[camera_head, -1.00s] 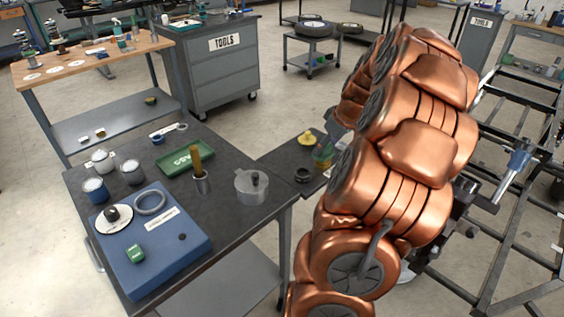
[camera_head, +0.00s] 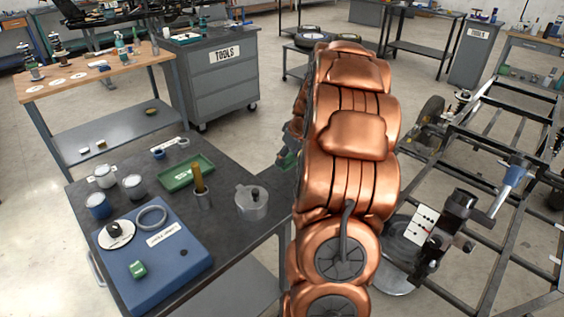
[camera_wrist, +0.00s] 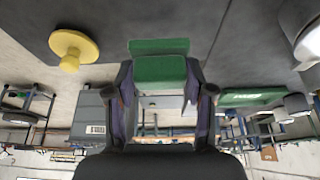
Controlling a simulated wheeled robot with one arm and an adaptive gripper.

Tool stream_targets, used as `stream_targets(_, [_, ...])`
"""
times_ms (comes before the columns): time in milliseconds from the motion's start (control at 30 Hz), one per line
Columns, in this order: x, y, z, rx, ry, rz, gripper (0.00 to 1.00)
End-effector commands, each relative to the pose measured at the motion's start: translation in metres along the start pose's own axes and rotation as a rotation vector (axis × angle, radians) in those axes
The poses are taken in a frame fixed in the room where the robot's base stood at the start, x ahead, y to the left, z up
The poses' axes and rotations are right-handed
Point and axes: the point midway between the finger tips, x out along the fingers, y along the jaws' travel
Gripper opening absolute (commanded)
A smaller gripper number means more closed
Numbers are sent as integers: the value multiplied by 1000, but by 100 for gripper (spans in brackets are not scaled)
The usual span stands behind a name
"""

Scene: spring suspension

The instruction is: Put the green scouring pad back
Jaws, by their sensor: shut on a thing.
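In the wrist view my gripper (camera_wrist: 165,84) is shut on the green scouring pad (camera_wrist: 160,70), a green block held between the two dark fingers. In the head view my copper-coloured arm covers most of the gripper. What lies directly under the pad is hard to tell.
A blue pad (camera_head: 155,270) carries a ring and a small green block (camera_head: 137,269). A yellow knobbed thing (camera_wrist: 72,48) shows in the wrist view.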

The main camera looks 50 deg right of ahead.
Motion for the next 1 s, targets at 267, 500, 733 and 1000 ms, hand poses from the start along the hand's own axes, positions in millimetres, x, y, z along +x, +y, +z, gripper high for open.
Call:
stream_targets(267, [8, -7, -16, -2, -2, -2, 25])
stream_targets(500, [37, -6, -3, 2, 0, -2, 25])
stream_targets(733, [40, -6, -2, 0, 1, 0, 25])
stream_targets(1000, [42, -6, -1, 0, 1, 0, 66])
